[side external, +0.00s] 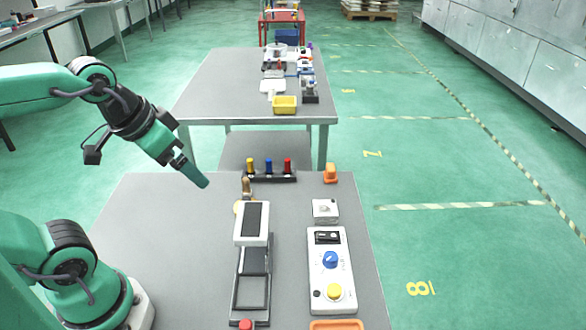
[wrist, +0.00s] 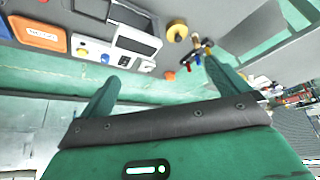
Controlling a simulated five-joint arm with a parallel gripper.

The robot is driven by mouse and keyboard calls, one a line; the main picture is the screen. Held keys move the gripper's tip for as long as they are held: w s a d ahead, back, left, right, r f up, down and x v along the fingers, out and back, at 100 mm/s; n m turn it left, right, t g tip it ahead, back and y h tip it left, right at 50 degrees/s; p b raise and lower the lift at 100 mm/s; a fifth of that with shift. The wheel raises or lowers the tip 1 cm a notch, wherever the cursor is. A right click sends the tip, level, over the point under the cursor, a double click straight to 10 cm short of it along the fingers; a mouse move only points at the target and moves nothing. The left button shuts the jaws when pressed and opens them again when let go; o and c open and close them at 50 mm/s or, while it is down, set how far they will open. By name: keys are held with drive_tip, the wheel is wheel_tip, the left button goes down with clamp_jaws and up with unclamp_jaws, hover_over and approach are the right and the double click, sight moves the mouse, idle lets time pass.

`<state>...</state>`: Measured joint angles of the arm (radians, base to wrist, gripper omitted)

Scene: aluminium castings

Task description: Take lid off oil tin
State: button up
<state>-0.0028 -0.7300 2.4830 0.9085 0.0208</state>
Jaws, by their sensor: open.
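I cannot make out an oil tin or its lid with certainty in either view. A yellow-brown round piece (wrist: 177,31) shows near the top of the wrist view. My gripper (side external: 204,182) hangs above the left back part of the near table, left of these objects and apart from them. In the wrist view my gripper (wrist: 161,72) has its two fingers wide apart, with nothing between them.
A white box with a dark top (side external: 252,224) sits on a dark rail frame. Behind it stands a rack with yellow, blue and red pegs (side external: 268,168). A control panel (side external: 320,284) lies right, with an orange block (side external: 330,173) behind. The table's left part (side external: 165,235) is clear.

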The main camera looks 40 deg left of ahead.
drive_tip(key=shift+s+f, duration=0.1)
drive_tip(key=shift+s, duration=0.05)
drive_tip(key=c, duration=1.2)
drive_tip(key=shift+o, duration=0.2)
drive_tip(key=g, duration=0.5)
approach(246, 198)
drive_tip(key=shift+s+d, duration=0.1)
drive_tip(key=shift+s, duration=0.05)
drive_tip(key=shift+w+f, duration=0.2)
drive_tip(key=shift+f, duration=0.3)
drive_tip(key=shift+w+f, duration=0.1)
drive_tip(key=shift+f, duration=3.75)
